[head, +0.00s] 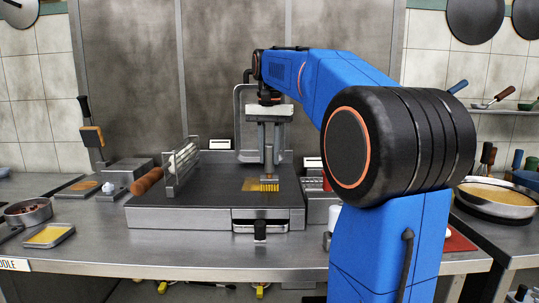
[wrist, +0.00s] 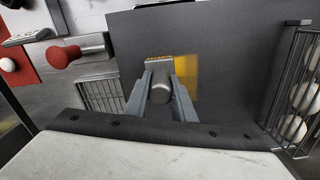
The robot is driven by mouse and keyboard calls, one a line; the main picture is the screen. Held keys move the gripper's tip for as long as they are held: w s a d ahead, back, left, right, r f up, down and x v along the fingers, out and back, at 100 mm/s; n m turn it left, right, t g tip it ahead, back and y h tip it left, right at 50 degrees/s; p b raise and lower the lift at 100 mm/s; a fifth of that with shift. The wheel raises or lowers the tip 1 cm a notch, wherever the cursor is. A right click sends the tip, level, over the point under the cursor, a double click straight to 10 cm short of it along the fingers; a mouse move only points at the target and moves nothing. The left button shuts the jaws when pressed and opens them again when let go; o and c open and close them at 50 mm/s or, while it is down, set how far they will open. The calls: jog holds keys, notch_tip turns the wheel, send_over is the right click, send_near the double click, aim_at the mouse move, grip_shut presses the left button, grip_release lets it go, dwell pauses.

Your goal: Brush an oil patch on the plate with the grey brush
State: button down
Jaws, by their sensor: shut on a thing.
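My gripper (head: 268,147) points down over the dark flat plate (head: 210,207) and is shut on the grey brush (head: 269,160). The brush is upright, its yellow bristles low at the plate's surface, over or beside the yellow-brown oil patch (head: 250,184). I cannot tell for sure whether the bristles touch the plate. In the wrist view the fingers (wrist: 160,100) clasp the round grey brush handle (wrist: 161,88). The bristles show just beyond it, and the oil patch (wrist: 186,76) spreads to their right on the plate (wrist: 225,60).
A wire rack (head: 182,165) with white round things and a wooden handle (head: 148,181) stands at the plate's left. A yellow-filled tray (head: 48,236) and a pot (head: 28,211) are at far left. A red-handled tool (wrist: 62,56) lies beside the plate in the wrist view.

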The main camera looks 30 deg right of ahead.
jog(key=shift+w, duration=0.1)
jog(key=shift+r, duration=0.75)
jog(key=shift+r, duration=2.5)
